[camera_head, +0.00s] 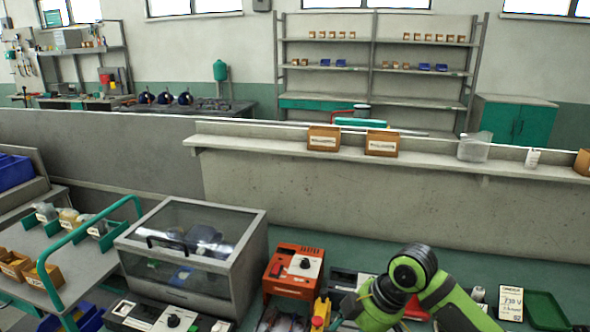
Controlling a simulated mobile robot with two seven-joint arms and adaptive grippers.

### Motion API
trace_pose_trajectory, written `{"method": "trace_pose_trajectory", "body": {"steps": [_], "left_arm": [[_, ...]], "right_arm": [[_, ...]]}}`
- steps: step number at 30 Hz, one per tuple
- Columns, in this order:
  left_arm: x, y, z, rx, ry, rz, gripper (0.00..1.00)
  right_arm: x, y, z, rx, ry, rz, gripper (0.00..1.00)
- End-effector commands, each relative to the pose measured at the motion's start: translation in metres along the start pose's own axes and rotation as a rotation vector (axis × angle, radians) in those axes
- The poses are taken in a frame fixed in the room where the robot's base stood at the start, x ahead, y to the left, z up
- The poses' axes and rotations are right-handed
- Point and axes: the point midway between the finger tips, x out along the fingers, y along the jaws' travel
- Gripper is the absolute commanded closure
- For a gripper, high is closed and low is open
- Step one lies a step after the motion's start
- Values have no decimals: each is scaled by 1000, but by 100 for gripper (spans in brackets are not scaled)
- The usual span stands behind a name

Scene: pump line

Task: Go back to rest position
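One of my green and black arms (412,275) shows at the bottom, right of centre. It is bent, with a black joint at its top and links running down toward the bottom edge. No gripper can be made out on it; its lower end is hidden or out of the picture. My other arm does not show. The arm's bend stands in front of the back of the bench, right of an orange device (294,268) with a dial.
A clear-lidded case (192,255) stands left of the orange device. A grey control box (160,318) lies in front of it. A trolley with a green handle (90,243) is at left. A green tray (545,312) lies at right. A ledge (250,145) with orange boxes runs behind.

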Motion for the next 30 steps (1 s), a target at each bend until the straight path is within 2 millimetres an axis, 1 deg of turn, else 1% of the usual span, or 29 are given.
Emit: {"method": "trace_pose_trajectory", "body": {"steps": [1, 3, 5, 6, 8, 11, 14, 15, 18, 21, 26, 30], "left_arm": [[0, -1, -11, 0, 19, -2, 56], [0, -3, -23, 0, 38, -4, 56], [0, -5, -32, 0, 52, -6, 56], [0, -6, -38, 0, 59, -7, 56], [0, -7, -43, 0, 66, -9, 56], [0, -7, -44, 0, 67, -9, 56], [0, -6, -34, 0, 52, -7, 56], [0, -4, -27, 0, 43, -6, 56], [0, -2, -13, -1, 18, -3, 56], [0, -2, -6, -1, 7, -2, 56], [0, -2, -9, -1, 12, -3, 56], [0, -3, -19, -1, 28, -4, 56]], "right_arm": [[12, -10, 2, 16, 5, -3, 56], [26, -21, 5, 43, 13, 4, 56], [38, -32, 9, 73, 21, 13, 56], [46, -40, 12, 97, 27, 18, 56], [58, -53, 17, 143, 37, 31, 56], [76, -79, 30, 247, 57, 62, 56], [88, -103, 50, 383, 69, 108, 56], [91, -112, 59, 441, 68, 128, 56], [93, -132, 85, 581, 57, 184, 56], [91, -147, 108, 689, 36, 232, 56], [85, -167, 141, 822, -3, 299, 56], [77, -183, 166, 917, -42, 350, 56]]}}
